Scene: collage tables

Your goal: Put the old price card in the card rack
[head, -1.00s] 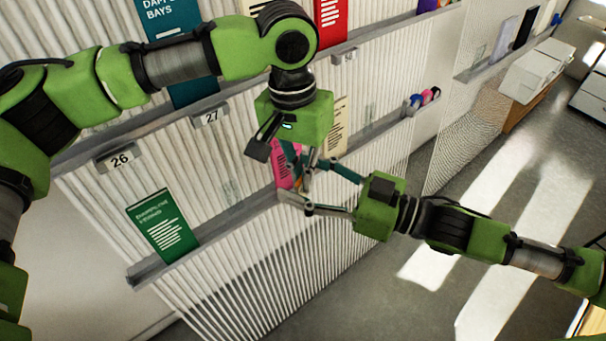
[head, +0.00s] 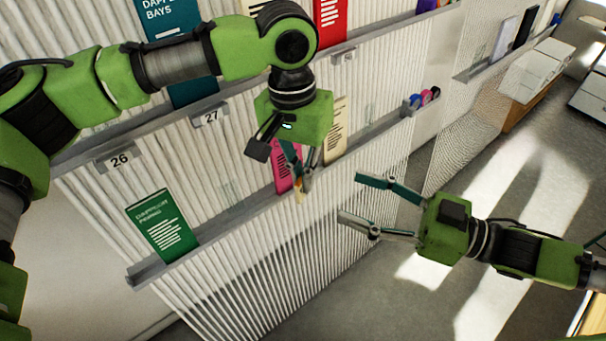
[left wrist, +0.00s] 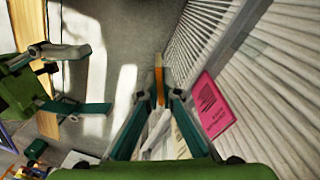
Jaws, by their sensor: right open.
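My left gripper (head: 301,181) points down in front of the ribbed wall. In the left wrist view its fingertips (left wrist: 160,92) are close together on a thin orange-yellow card (left wrist: 159,74), seen nearly edge-on. Its lower end (head: 299,192) shows below the fingers in the head view; its face and any print are hidden. I take it for the old price card. My right gripper (head: 350,199) is open and empty, to the right of the left one and apart from the card. I cannot tell which thing is the card rack.
Ledges on the ribbed wall carry number tags 26 (head: 119,160) and 27 (head: 210,117). A green booklet (head: 162,228), a pink one (head: 283,178) and a cream one (head: 337,130) stand on the lower ledge. Small coloured round items (head: 424,98) sit further right.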

